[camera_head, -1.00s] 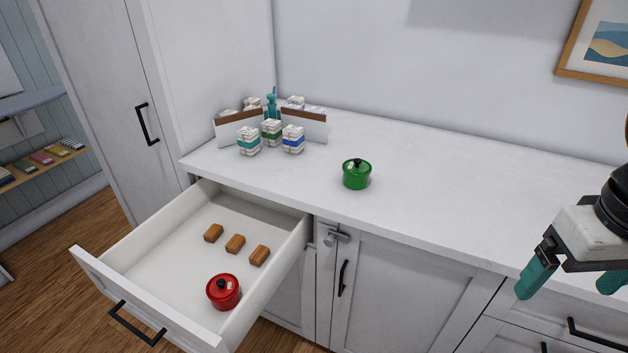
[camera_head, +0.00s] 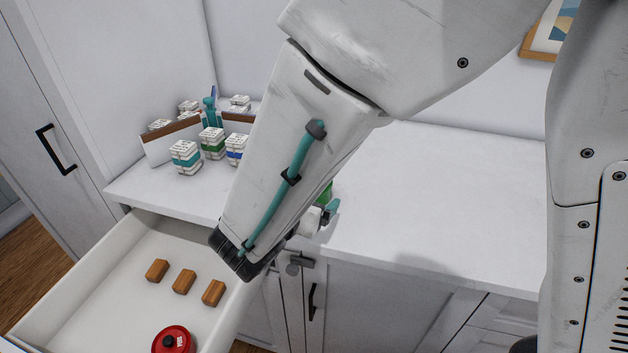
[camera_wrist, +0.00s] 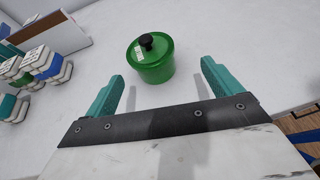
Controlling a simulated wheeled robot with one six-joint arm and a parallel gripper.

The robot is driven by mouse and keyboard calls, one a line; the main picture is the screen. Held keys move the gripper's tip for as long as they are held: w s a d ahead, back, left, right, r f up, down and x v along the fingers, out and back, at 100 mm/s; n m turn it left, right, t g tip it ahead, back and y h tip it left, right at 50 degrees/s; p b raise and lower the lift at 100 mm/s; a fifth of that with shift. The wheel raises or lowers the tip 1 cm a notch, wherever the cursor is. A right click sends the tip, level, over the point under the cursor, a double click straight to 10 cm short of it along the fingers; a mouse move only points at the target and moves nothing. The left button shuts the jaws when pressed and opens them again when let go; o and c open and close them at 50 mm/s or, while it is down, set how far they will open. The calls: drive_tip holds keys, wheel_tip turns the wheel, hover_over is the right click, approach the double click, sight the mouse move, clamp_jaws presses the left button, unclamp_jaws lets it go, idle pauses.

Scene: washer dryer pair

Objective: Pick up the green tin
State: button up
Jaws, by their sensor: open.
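The green tin (camera_wrist: 152,66) has a lid with a black knob and a small white label. In the wrist view it stands upright on the white counter, beyond and between the two teal fingers of my gripper (camera_wrist: 162,85). The fingers are open and apart from it, with nothing held. In the head view my arm hides most of the green tin (camera_head: 326,192); only a green sliver shows beside the arm. One teal fingertip of my gripper (camera_head: 331,211) shows there, close to the tin.
An open drawer (camera_head: 95,290) below the counter (camera_head: 430,200) holds a red tin (camera_head: 173,341) and several wooden blocks (camera_head: 183,281). Banded white stacks (camera_head: 186,157) and a brown-topped white divider (camera_head: 170,140) stand at the counter's back left. The counter's right side is clear.

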drive_tip(key=shift+w+a+f+n, duration=0.3)
drive_tip(key=shift+w+a+f, duration=0.1)
drive_tip(key=shift+w, duration=0.1)
drive_tip(key=shift+w+d+f, duration=0.1)
drive_tip(key=shift+w, duration=0.2)
drive_tip(key=x, duration=0.6)
drive_tip(key=shift+w+d, duration=0.2)
drive_tip(key=shift+w, duration=0.15)
drive_tip(key=c, duration=1)
